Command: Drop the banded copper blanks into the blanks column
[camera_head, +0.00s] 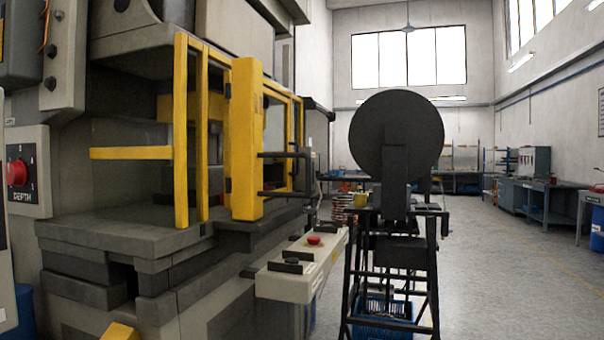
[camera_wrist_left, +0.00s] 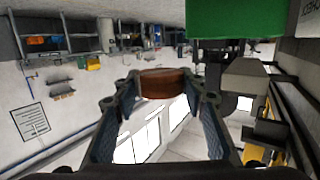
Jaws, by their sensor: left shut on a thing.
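In the left wrist view, my left gripper (camera_wrist_left: 160,85) is shut on a reddish-brown copper blank (camera_wrist_left: 162,84). The blank lies crosswise between the two fingertips, with nothing seen supporting it but the fingers. I cannot make out a band on it. Neither gripper shows in the head view, and my right gripper is in neither view.
A press with a yellow guard frame (camera_head: 245,140) fills the left of the head view. A control box with a red button (camera_head: 313,240) juts out before it. A black reel stand (camera_head: 397,150) stands at centre, with a blue crate (camera_head: 382,318) below.

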